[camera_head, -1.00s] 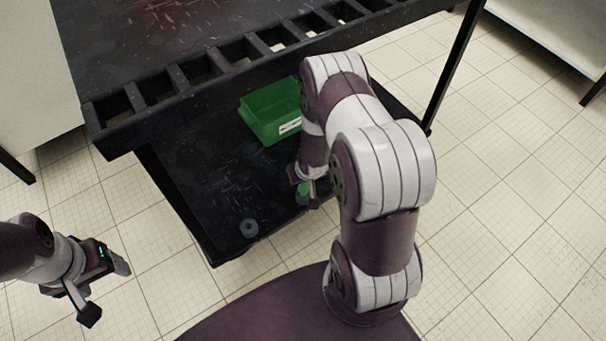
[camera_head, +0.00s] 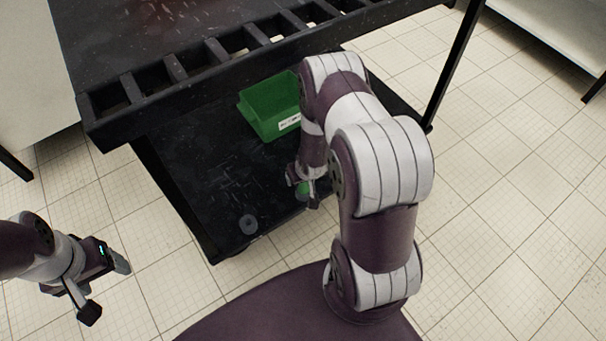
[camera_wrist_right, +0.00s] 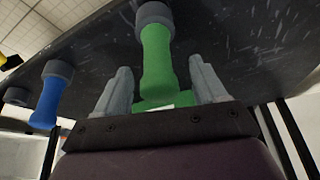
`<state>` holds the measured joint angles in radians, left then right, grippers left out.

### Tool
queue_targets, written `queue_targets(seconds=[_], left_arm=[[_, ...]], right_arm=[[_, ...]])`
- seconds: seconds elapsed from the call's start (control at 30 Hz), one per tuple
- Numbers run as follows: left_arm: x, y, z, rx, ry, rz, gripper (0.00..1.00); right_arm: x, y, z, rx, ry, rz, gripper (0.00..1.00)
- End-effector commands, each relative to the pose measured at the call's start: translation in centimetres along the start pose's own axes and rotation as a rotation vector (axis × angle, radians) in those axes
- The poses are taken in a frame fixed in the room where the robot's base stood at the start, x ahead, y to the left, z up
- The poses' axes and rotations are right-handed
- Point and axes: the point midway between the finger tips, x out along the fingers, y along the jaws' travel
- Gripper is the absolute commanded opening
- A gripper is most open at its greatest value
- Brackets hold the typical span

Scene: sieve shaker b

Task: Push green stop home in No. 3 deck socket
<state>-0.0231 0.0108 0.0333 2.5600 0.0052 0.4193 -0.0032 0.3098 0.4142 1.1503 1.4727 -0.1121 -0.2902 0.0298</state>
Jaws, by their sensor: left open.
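The green stop (camera_wrist_right: 157,62) stands between the two fingers of my right gripper (camera_wrist_right: 163,88) in the right wrist view. Its far end meets a grey ring socket (camera_wrist_right: 154,15) on the dark deck. A gap shows on each side of the stop, so the fingers are open around it. How deep it sits in the ring I cannot tell. In the head view the green stop (camera_head: 303,188) shows small beside my right gripper, mostly hidden by the arm. My left gripper (camera_head: 105,288) is open and empty, over the floor left of the cart.
A blue stop (camera_wrist_right: 47,98) stands in a neighbouring ring, with another grey ring (camera_wrist_right: 15,96) beyond it. A grey ring (camera_head: 248,225) also sits near the front corner of the lower shelf (camera_head: 200,185). A green bin (camera_head: 268,110) stands behind; the slotted upper shelf (camera_head: 170,75) overhangs.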

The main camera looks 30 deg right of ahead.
Motion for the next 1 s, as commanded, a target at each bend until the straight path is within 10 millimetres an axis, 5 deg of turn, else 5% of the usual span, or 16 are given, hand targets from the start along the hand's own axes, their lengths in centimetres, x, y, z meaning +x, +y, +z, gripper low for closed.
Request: queue_targets(seconds=[0.27,0.7,1.0], left_arm=[[-0.7,0.0,-0.1,0.0,0.0,0.0,0.71],[-7.4,0.0,-0.9,0.0,0.0,0.0,0.71],[-7.7,0.0,-0.9,0.0,0.0,0.0,0.71]], right_arm=[[-0.9,0.0,-0.1,0.0,0.0,0.0,0.71],[-11.6,0.0,-0.3,0.001,0.001,0.0,0.71],[-12.7,0.0,0.0,0.0,-0.001,0.0,0.71]])
